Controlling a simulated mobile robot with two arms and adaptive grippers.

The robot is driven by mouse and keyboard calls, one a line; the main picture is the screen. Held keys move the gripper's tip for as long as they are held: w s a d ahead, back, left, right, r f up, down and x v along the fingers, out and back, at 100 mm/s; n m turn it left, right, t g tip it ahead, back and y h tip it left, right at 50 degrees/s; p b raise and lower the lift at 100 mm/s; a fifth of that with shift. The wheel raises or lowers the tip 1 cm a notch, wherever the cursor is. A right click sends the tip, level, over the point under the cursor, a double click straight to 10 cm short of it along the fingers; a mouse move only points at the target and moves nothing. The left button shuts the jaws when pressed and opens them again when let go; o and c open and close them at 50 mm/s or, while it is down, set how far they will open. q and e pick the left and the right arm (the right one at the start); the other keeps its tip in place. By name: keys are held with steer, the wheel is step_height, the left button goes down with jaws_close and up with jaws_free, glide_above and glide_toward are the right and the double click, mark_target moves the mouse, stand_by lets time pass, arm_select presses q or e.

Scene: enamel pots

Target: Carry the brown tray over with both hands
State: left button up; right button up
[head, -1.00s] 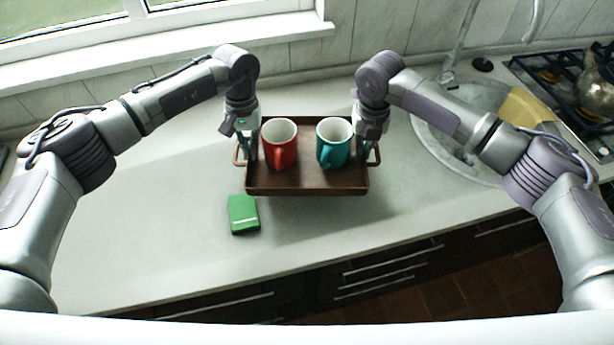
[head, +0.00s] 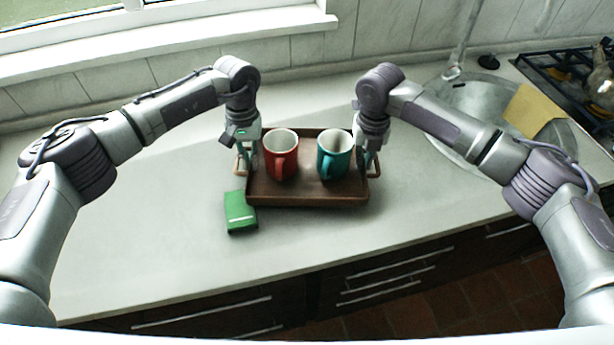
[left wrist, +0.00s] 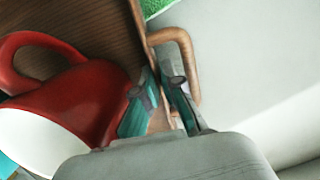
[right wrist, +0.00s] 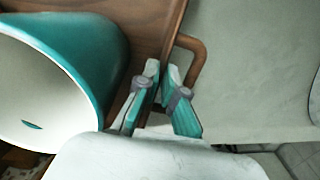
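The brown tray (head: 310,200) is level over the counter, with a loop handle at each side. A red mug (head: 281,160) stands on its left half and a teal mug (head: 333,158) on its right half, both upright. My left gripper (head: 246,170) is shut on the tray's left side by the handle; the left wrist view shows its fingers (left wrist: 158,95) astride the edge, close to the red mug. My right gripper (head: 368,165) is shut on the right side; its fingers (right wrist: 157,90) straddle that edge beside the teal mug. I cannot tell the tray's height.
A green box (head: 240,212) lies right by the tray's front left corner. The sink (head: 470,110) with a tan board (head: 533,110) and the stove (head: 565,75) are at the right. The counter (head: 150,230) is clear at left and front.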

arm_select(q)
steer(key=shift+o, duration=1.2)
steer(key=shift+r, duration=0.1)
arm_select(e)
steer(key=shift+o, duration=1.2)
steer(key=shift+d+r, duration=0.1)
steer(key=shift+r, duration=0.05)
arm_select(q)
steer(key=shift+o, duration=0.6)
arm_select(e)
steer(key=shift+o, duration=0.6)
arm_select(q)
steer(key=shift+r, duration=0.1)
steer(key=r, duration=0.4)
steer(key=w+r, duration=0.1)
steer(key=r, duration=0.2)
steer(key=shift+r, duration=0.4)
arm_select(e)
steer(key=shift+r, duration=0.2)
step_height(320, 180, up, 12)
steer(key=shift+f, duration=0.15)
steer(key=shift+s+f, duration=0.1)
